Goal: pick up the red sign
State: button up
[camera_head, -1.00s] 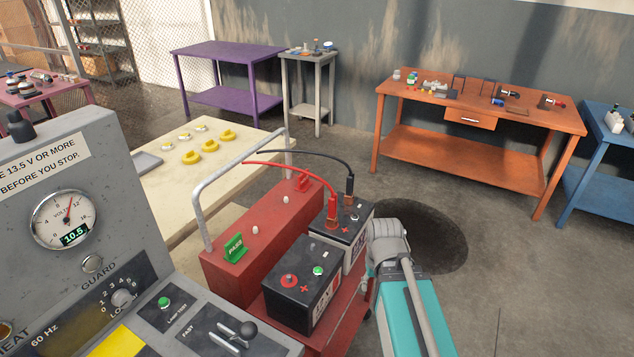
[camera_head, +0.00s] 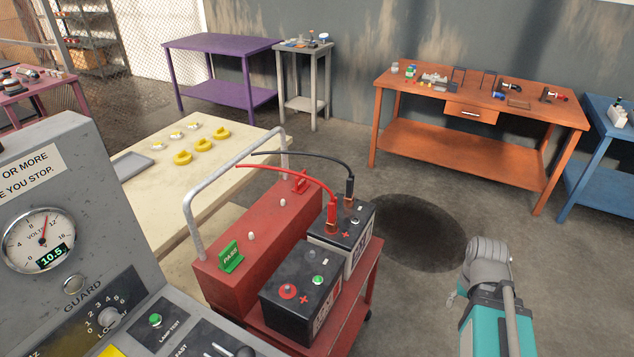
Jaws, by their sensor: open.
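A small red sign (camera_head: 300,182) stands at the far end of the top of a long red box (camera_head: 262,228). A green sign marked PASS (camera_head: 230,257) stands at the near end of the same box. The red sign is small in the picture, and any marking on it cannot be read. My arm (camera_head: 488,255) shows at the lower right, to the right of the red cart (camera_head: 350,325) and apart from the red sign. I cannot make out my gripper's jaws in the head view.
Two black batteries (camera_head: 302,290) with red and black cables stand beside the box. A metal hoop rail (camera_head: 192,215) rises behind it. A grey test panel (camera_head: 60,190) fills the left. Cream, purple and orange (camera_head: 480,100) tables stand beyond. Floor around the dark patch (camera_head: 415,235) is clear.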

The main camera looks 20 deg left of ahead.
aim_at(302, 185)
jog(key=z, duration=0.75)
jog(key=k, duration=0.8)
jog(key=u, duration=0.55)
jog(key=i, duration=1)
jog(key=u, duration=0.1)
